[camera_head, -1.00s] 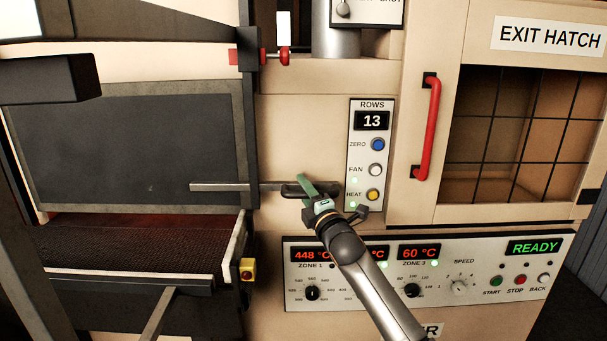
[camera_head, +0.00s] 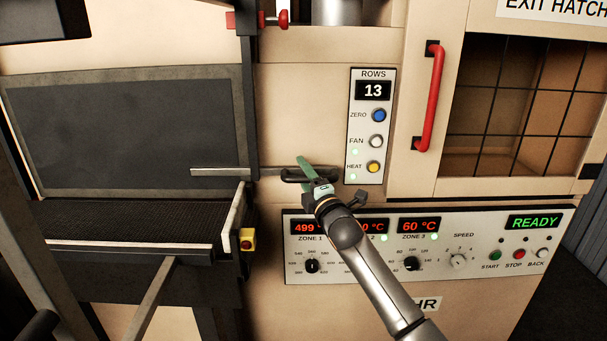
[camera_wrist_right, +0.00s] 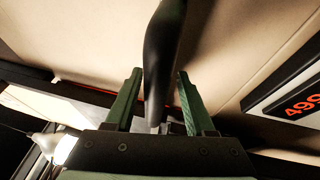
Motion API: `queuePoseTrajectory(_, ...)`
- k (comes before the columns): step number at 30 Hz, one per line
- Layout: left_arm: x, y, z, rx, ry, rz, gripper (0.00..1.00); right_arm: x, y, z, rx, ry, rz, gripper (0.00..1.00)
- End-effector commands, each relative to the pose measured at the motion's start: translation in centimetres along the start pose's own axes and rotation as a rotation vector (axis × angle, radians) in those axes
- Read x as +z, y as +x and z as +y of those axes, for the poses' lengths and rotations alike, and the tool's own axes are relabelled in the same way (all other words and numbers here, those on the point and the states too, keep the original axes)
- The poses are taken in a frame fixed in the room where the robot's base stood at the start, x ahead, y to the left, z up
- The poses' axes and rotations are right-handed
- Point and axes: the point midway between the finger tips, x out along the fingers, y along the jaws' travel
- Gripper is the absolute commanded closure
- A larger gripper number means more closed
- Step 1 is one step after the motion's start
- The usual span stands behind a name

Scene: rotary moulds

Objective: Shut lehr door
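The lehr door (camera_head: 125,130) is a dark panel in a grey frame at the left of the head view. Its lower edge is close above the mesh belt (camera_head: 125,218). A grey lever (camera_head: 222,172) runs right from the door to a black handle (camera_head: 292,176). My right gripper (camera_head: 306,170), with green fingers, is at this handle. My left gripper is not in view.
A control panel (camera_head: 475,258) with dials and displays lies below and right of my right gripper. The ROWS button panel (camera_head: 370,170) is just right of the handle. The exit hatch's red handle (camera_head: 430,95) is farther right.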

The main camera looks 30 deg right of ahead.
Motion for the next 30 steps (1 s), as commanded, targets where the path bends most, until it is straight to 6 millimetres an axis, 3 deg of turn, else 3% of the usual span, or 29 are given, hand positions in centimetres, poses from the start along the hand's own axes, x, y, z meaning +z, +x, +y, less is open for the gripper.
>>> queuePoseTrajectory(5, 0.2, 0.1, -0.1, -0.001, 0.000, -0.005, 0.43, 0.1, -0.1, 0.0, 0.000, -0.001, -0.001, 0.45)
queuePoseTrajectory(10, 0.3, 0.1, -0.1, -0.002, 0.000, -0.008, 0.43, 0.1, -1.4, -0.1, -0.002, -0.002, -0.001, 0.45)
queuePoseTrajectory(24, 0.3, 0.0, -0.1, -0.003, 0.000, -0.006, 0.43, 0.0, -9.7, -0.1, -0.001, -0.001, 0.000, 0.45)
queuePoseTrajectory(30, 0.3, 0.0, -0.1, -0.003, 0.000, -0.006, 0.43, 0.0, -11.8, -0.1, -0.001, 0.000, 0.000, 0.45)
